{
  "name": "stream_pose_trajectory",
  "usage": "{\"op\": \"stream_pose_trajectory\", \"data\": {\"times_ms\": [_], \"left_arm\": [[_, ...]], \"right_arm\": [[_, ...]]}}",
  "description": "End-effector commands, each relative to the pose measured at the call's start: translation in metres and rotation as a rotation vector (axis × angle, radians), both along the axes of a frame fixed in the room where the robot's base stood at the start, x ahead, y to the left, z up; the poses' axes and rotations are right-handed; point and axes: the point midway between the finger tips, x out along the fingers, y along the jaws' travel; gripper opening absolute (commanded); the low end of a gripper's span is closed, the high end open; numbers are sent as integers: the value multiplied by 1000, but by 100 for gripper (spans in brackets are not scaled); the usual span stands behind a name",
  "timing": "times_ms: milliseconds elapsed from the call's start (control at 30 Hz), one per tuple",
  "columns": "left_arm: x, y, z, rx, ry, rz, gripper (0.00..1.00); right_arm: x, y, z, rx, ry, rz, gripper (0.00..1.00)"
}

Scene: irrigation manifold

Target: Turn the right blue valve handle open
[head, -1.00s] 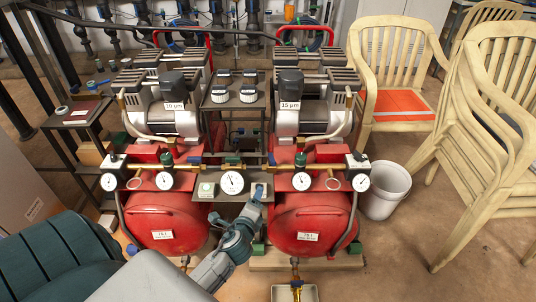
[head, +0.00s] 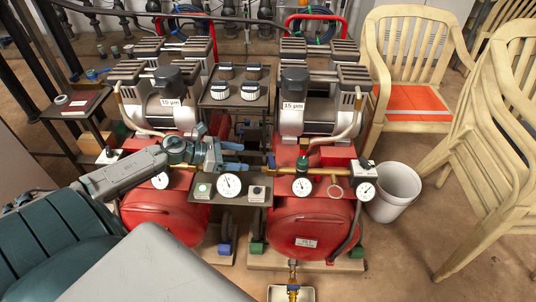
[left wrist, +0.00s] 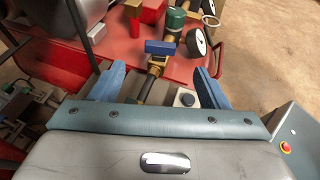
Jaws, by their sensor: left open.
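The right blue valve handle (head: 271,159) sits on the brass pipe near the right red tank, just right of my left gripper in the head view. In the left wrist view the blue handle (left wrist: 160,47) lies crosswise to its brass pipe. My left gripper (head: 243,157) is open, with its blue fingers pointing right at the valve. In the left wrist view its fingers (left wrist: 160,75) are spread wide on either side of the pipe, and the handle appears ahead between them. I see no contact. My left arm hides the left part of the manifold.
Below the gripper is a panel with a gauge (head: 229,186) and buttons. A green-topped regulator (head: 302,164) and gauges are right of the valve. Compressor motors stand behind. A white bucket (head: 394,190) and cream chairs (head: 415,60) stand at the right.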

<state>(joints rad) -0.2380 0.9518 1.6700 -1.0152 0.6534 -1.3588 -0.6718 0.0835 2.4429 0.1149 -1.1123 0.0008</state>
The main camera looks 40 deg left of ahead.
Motion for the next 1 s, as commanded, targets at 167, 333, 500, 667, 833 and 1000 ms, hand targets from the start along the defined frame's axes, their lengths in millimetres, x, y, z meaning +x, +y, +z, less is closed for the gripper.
{"op": "stream_pose_trajectory", "data": {"times_ms": [167,333,500,667,833,1000], "left_arm": [[1,0,-2,28,2,-33,69],[14,-13,-8,22,0,-29,69],[32,-29,-18,21,1,-29,69],[48,-45,-27,21,2,-29,69],[62,-58,-35,24,3,-29,69],[69,-64,-40,26,5,-28,69]], "right_arm": [[-1,-1,-2,-6,4,4,59],[-2,-1,-4,-1,-2,4,59],[-1,0,-5,5,-14,0,59],[-1,2,-4,12,-11,-6,59],[-2,3,-5,14,-7,-8,59],[-2,2,-4,11,-3,-6,59]]}}
